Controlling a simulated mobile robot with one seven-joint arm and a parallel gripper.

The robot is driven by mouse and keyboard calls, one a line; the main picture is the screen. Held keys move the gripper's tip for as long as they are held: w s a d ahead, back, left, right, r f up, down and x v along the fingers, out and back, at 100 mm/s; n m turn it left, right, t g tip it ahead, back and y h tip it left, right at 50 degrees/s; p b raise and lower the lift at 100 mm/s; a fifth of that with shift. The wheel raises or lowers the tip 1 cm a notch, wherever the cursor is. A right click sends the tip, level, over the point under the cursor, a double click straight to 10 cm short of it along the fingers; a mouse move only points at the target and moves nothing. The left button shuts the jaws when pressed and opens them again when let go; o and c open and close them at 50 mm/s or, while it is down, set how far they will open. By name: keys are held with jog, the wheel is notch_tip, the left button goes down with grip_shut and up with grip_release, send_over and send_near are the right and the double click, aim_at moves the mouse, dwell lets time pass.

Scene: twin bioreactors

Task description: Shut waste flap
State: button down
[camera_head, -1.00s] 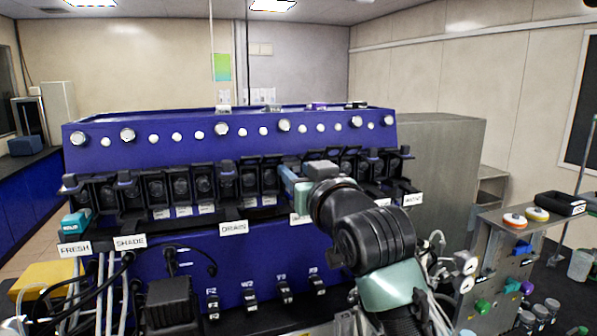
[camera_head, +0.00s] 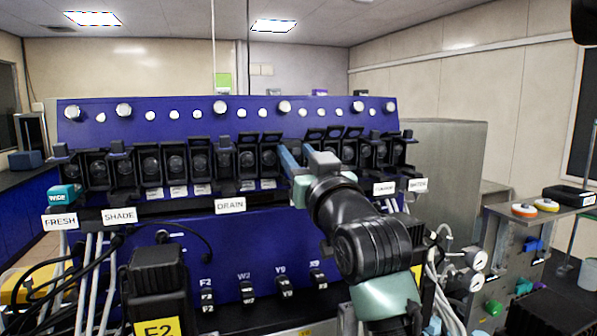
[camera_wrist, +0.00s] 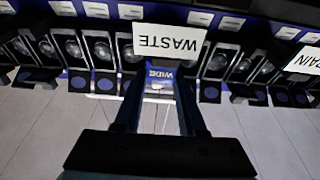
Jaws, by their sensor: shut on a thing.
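The white WASTE label (camera_wrist: 170,41) is upside down in the wrist view, at the row of black flap units. A blue piece marked WIDE (camera_wrist: 160,80) sits just below it in that view, between my fingers. My gripper (camera_wrist: 159,85) is shut on this piece. In the head view my gripper (camera_head: 292,172) reaches the row on the blue machine (camera_head: 232,255), right of the DRAIN label (camera_head: 230,205). My gripper and wrist hide the waste flap there. I cannot tell how far the flap is open.
Other black flap units (camera_head: 175,163) line both sides of my gripper; several lids right of it stand raised. Another WIDE piece (camera_head: 64,195) is at the left end, above FRESH (camera_head: 60,221). Cables and hoses (camera_head: 95,270) hang at lower left. A grey cabinet (camera_head: 450,160) stands at right.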

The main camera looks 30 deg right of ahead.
dwell(0.3)
jog(key=c, duration=0.8)
grip_release()
jog(key=shift+s+a+f, duration=0.1)
jog(key=shift+s, duration=0.1)
jog(key=b+v, duration=0.6)
jog(key=v, duration=0.6)
jog(key=shift+s, duration=0.2)
jog(key=shift+a+f, duration=0.1)
